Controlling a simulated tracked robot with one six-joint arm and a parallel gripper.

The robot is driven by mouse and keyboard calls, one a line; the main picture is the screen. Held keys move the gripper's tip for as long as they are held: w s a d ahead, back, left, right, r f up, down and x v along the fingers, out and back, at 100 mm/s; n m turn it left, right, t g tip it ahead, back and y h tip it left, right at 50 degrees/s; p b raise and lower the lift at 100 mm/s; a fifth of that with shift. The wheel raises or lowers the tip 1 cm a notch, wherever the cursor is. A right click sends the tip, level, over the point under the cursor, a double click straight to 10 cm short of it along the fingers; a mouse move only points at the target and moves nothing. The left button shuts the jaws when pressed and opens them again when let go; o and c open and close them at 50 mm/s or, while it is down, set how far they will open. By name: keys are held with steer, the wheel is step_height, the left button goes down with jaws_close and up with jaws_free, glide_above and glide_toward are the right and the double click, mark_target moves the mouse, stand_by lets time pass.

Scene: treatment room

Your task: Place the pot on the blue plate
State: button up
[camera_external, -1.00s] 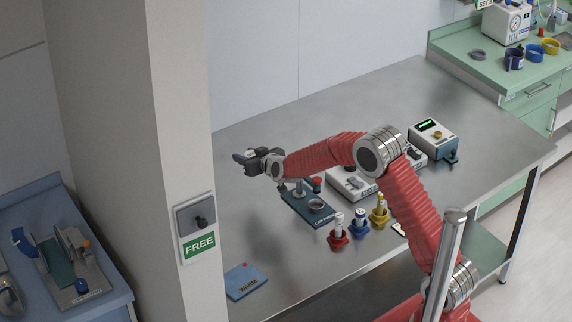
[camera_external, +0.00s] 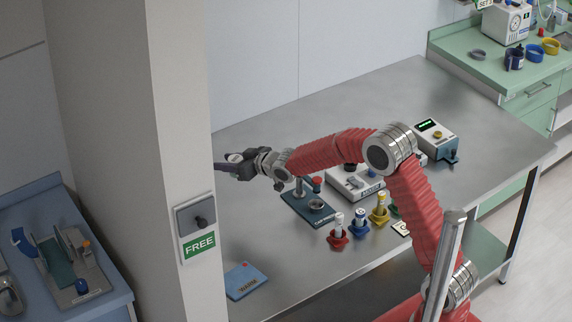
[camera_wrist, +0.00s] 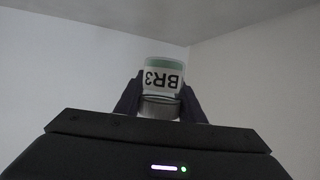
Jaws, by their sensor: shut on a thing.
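My gripper (camera_external: 232,165) is shut on the pot, held in the air beside the pillar and above the steel table. The pot (camera_wrist: 162,77) shows in the wrist view between the fingers, with a greenish end and a white label reading "BR3", upside down in the picture. In the external view it is small and mostly hidden by the fingers. The blue plate (camera_external: 246,282) lies flat on the table's near left part, with dark lettering and a small reddish spot. It is apart from my gripper, lower in the picture, and looks bare.
A dark blue stand (camera_external: 309,207) with a ring and red knob is on the steel table (camera_external: 290,258). Red (camera_external: 338,235), blue (camera_external: 359,225) and yellow (camera_external: 379,212) holders stand beside it. The pillar (camera_external: 170,120) is close to my gripper.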

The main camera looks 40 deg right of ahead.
steer(key=s+a+r+n+g+y, duration=0.1)
steer(key=s+a+n+g+y, duration=0.15)
steer(key=s+a, duration=0.35)
steer(key=n+g+y, duration=0.7)
steer(key=n+g, duration=0.1)
steer(key=n, duration=0.2)
glide_above(229, 283)
step_height(229, 283, down, 5)
steer(key=shift+f+h, duration=0.2)
steer(key=shift+h, duration=0.05)
steer(key=shift+f, duration=3.1)
steer(key=shift+f, duration=0.1)
steer(key=shift+f, duration=1.8)
steer(key=shift+f, duration=0.1)
